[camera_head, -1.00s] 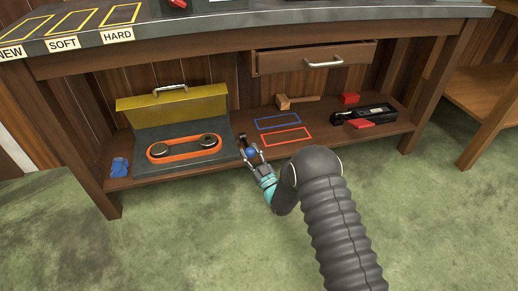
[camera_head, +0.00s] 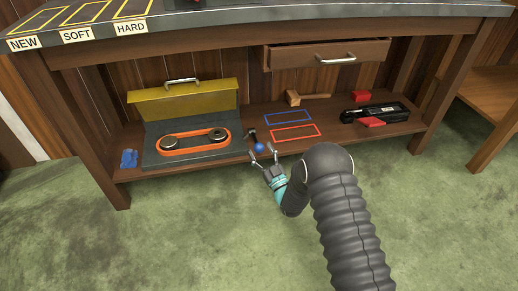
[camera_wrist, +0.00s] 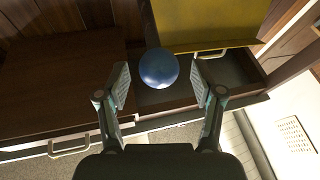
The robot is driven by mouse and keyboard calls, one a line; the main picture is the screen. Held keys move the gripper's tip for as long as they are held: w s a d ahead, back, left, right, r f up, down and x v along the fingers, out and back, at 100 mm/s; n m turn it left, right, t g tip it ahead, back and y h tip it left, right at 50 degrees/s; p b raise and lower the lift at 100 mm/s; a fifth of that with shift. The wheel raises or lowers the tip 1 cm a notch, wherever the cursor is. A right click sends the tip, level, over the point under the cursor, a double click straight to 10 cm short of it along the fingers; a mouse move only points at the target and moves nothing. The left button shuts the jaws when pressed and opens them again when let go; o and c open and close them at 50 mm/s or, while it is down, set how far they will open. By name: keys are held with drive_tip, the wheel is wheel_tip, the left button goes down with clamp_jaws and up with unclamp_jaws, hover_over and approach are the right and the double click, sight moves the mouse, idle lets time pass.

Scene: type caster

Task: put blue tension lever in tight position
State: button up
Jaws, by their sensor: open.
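The blue tension lever shows as a round blue knob (camera_head: 259,148) on a dark shaft at the right end of the grey belt unit (camera_head: 152,154) on the lower shelf. My gripper (camera_head: 265,155) is open and empty at the shelf's front edge, just in front of the knob. In the wrist view the blue knob (camera_wrist: 158,67) lies between the two spread fingers (camera_wrist: 160,82), slightly beyond their tips, with no visible contact. The knob hides the shaft in the wrist view. An orange belt (camera_head: 178,152) runs around two pulleys on the unit.
A yellow cover (camera_head: 185,101) stands raised behind the belt. A blue object (camera_head: 129,158) lies left of the unit. Blue and red outlines, a wooden mallet (camera_head: 294,98) and a black-and-red tool (camera_head: 375,113) are to the right. An open drawer (camera_head: 330,58) and the worktop hang above.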

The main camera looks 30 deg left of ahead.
drive_tip(key=v, duration=1)
drive_tip(key=shift+d+f, duration=0.1)
drive_tip(key=shift+f, duration=0.1)
